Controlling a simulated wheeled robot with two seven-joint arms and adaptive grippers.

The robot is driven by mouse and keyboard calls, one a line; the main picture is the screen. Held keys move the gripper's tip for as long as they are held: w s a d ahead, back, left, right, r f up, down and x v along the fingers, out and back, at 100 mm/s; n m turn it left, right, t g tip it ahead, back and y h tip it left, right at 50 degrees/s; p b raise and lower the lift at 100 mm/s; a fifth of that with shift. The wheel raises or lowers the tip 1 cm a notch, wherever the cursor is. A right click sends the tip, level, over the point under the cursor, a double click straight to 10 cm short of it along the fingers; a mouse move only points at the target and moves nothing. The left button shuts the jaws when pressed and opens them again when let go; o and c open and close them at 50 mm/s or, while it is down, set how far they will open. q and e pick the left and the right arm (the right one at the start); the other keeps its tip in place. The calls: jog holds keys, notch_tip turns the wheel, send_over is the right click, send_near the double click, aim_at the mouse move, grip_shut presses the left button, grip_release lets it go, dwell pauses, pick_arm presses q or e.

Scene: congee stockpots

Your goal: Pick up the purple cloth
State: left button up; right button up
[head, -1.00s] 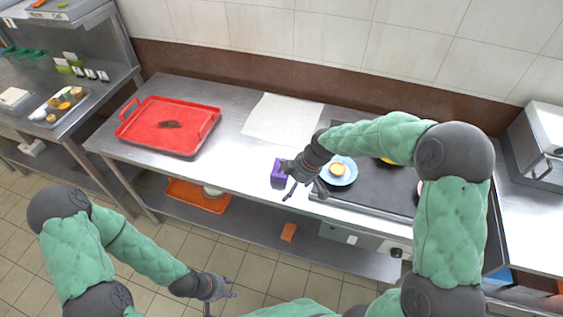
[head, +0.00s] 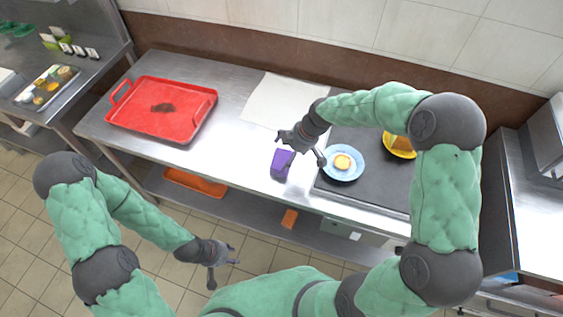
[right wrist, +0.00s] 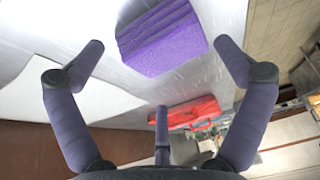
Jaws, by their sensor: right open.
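The purple cloth (head: 282,163) is a folded block lying on the steel counter near its front edge. In the right wrist view the cloth (right wrist: 163,42) shows its layered folds at the top, in line with the gap between the fingers. My right gripper (head: 301,151) is open and empty, just behind and above the cloth in the head view. In the right wrist view its fingers (right wrist: 160,50) are spread wide, with the cloth apart from them. My left gripper (head: 226,268) is open and empty, low over the floor in front of the counter.
A blue plate (head: 344,176) with food sits on the dark griddle (head: 375,192) to the right, close to my right gripper. A yellow bowl (head: 398,155) is farther right. A white sheet (head: 280,98) lies behind the cloth, and a red tray (head: 200,122) stands left.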

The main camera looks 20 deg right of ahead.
aim_at(282, 158)
jog(key=b+x, duration=0.1)
jog(key=x, duration=0.4)
jog(key=shift+a+b, duration=0.35)
jog(key=shift+r, duration=0.1)
jog(key=c, duration=1)
